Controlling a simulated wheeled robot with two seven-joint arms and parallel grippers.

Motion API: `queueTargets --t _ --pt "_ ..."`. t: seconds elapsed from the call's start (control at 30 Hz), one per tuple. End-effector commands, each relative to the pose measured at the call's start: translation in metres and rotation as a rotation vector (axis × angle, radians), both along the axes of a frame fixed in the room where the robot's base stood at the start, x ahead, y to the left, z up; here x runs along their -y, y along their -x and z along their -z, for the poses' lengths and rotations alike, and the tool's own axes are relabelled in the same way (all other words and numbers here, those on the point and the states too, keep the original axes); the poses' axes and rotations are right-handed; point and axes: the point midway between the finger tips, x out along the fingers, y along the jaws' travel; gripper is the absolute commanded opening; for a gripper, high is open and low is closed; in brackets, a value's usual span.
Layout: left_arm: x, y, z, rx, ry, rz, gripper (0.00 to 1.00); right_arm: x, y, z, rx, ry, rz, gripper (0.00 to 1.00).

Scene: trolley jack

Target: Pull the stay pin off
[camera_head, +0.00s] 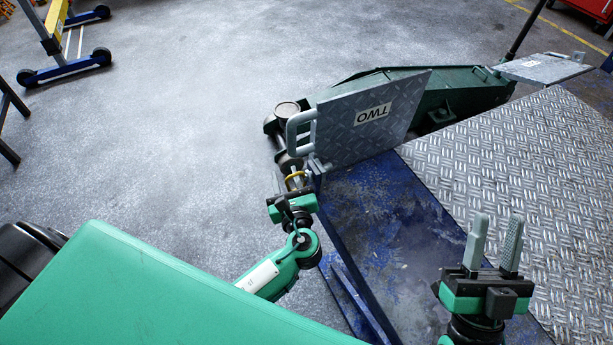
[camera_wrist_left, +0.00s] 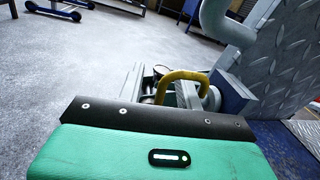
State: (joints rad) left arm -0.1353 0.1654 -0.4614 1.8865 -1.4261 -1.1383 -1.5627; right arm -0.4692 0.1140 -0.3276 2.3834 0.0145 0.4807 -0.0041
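The pin's shank is hidden. My right gripper (camera_head: 493,246) is open and empty, fingers upward, above the tread-plate platform.
A green trolley jack (camera_head: 455,95) lies behind the TWO plate, which has a grey handle (camera_head: 296,132) at its left edge. The blue beam (camera_head: 400,225) and tread-plate platform (camera_head: 520,150) fill the right. Open floor (camera_head: 190,110) lies left.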

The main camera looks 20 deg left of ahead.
Motion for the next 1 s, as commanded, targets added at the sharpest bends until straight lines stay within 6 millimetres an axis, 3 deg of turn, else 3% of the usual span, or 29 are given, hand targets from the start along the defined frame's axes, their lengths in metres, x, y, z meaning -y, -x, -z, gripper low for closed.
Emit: queueTargets --t 0.1,0.27,0.3,1.0 --pt "0.000 0.000 0.000 0.000 0.000 0.000 0.33 0.000 0.000 0.000 0.000 0.000 0.000 0.36" --pt "0.000 0.000 0.000 0.000 0.000 0.000 0.02 0.000 0.000 0.000 0.000 0.000 0.000 0.36" --pt "0.000 0.000 0.000 0.001 -0.001 0.000 0.00 0.000 0.000 0.000 0.000 0.000 0.000 0.36" --pt "-0.018 0.020 -0.002 0.002 -0.002 0.000 0.00 0.000 0.000 -0.014 -0.003 0.001 0.000 0.36"
